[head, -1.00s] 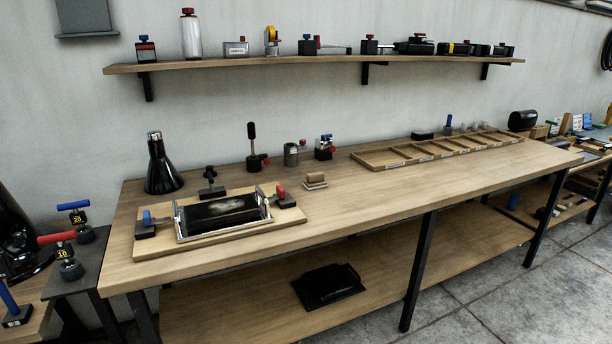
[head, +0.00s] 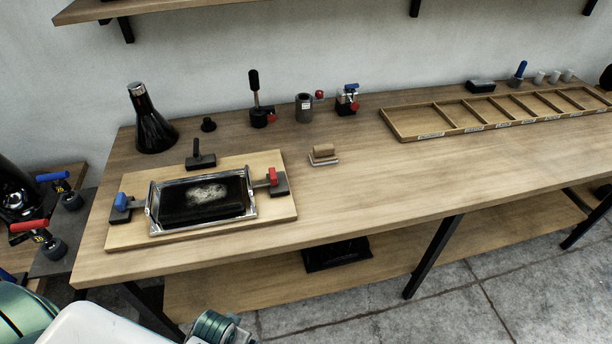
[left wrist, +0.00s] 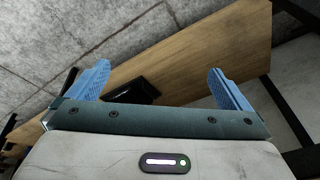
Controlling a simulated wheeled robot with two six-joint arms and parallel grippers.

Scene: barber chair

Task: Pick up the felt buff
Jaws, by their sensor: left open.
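The felt buff (head: 323,155) appears to be the small block with a tan wooden grip on a pale flat pad. It rests on the wooden bench top (head: 400,190), right of the board with the framed black panel. My left gripper (left wrist: 158,67) is open and empty in the left wrist view, its blue fingers wide apart above the bench's lower shelf and the floor. The buff does not show in that view. In the head view parts of my own arm show at the bottom left, low in front of the bench and well away from the buff. My right gripper is not in view.
The clamped black panel (head: 205,200) lies on a board at left. A black cone-shaped bottle (head: 152,125) and several small tools stand behind. A divided wooden tray (head: 440,123) is at right. Bare bench top lies right and front of the buff. A dark object (left wrist: 132,90) lies on the shelf.

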